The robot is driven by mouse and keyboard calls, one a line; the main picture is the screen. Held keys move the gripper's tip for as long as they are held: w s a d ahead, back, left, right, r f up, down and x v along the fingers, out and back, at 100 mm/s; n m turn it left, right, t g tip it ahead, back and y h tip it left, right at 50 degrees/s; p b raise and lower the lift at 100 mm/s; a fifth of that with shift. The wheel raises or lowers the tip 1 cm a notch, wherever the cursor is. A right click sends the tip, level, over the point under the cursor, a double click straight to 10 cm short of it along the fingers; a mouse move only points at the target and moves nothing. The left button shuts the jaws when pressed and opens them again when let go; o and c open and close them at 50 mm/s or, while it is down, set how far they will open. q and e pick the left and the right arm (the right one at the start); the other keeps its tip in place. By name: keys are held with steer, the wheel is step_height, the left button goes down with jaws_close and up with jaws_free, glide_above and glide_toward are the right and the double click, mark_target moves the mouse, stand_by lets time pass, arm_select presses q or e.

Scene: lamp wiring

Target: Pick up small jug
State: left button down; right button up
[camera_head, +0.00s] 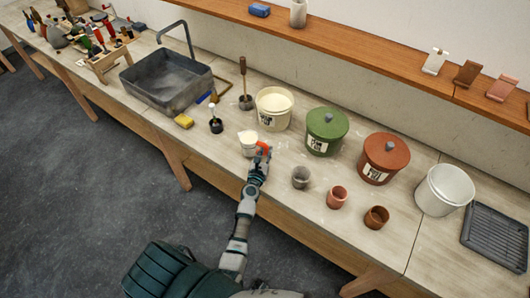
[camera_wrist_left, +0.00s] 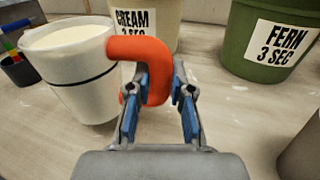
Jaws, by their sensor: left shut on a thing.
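The small jug (camera_head: 247,140) is a white cup-like vessel with an orange handle, standing near the front of the bench by the cream bucket. In the left wrist view the jug (camera_wrist_left: 80,85) has a dark band around it and pale cream liquid inside. My left gripper (camera_head: 261,150) reaches in from the front at the handle. In the left wrist view its two blue-padded fingers (camera_wrist_left: 159,100) are closed on the orange handle, one on each side. My right gripper is not in view.
Behind the jug stands the open cream bucket (camera_head: 273,110). To the right are a lidded green bucket (camera_head: 326,132), a lidded rust bucket (camera_head: 384,160) and small cups, including a grey one (camera_head: 301,178). A sink (camera_head: 167,82) and yellow sponge (camera_head: 184,121) lie left.

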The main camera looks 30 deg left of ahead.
arm_select(q)
steer(key=d+r+v, duration=0.1)
steer(key=v, duration=1.4)
steer(key=w+d+r+m+h+b, duration=0.2)
steer(key=w+d+r+h, duration=0.1)
steer(key=d+r, duration=0.4)
steer(key=d+h, duration=0.1)
steer(key=d, duration=0.2)
steer(key=shift+r+m+b, duration=0.25)
steer(key=shift+m+b, duration=0.1)
steer(key=shift+m, duration=0.05)
